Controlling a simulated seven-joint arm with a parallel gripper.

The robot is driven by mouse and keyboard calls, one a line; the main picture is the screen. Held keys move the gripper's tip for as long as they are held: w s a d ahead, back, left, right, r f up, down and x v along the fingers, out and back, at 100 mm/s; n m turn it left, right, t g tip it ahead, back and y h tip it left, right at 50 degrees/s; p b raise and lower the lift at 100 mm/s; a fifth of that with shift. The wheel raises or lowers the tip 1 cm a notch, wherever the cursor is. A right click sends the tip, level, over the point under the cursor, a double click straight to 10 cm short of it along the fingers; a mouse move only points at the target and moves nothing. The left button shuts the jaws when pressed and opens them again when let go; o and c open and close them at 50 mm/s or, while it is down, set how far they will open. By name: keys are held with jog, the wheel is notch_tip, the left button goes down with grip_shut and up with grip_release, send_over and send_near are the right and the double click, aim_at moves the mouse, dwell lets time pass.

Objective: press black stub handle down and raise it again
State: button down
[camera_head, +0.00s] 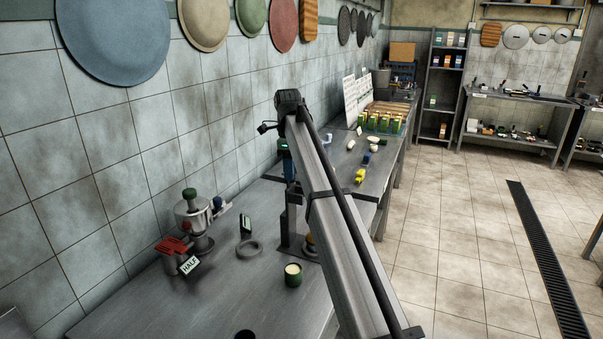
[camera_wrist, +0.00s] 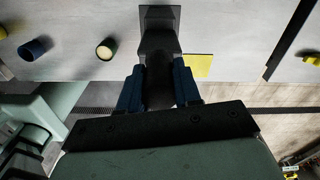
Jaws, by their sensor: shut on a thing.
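In the wrist view, the two blue fingers of my gripper (camera_wrist: 159,72) stand on either side of a dark upright piece, the black stub handle (camera_wrist: 160,88), and are shut on it. A wider black plate (camera_wrist: 159,18) shows beyond the fingertips. In the head view, a black stand (camera_head: 291,222) rises from the steel table behind my arm. My arm hides most of it, along with the fingers and the handle. How far down the handle is cannot be told.
A green cup (camera_head: 293,276) stands on the steel table (camera_head: 215,300) near the stand. A grey ring (camera_head: 249,248), a metal press-like device (camera_head: 194,216) and a HALF sign (camera_head: 189,265) are to the left. Yellow blocks (camera_head: 360,176) lie farther back. The front table is mostly clear.

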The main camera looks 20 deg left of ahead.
jog(key=shift+a+f+h, duration=0.1)
jog(key=shift+a+h, duration=0.6)
jog(key=shift+a, duration=0.35)
jog(key=c, duration=0.8)
grip_release()
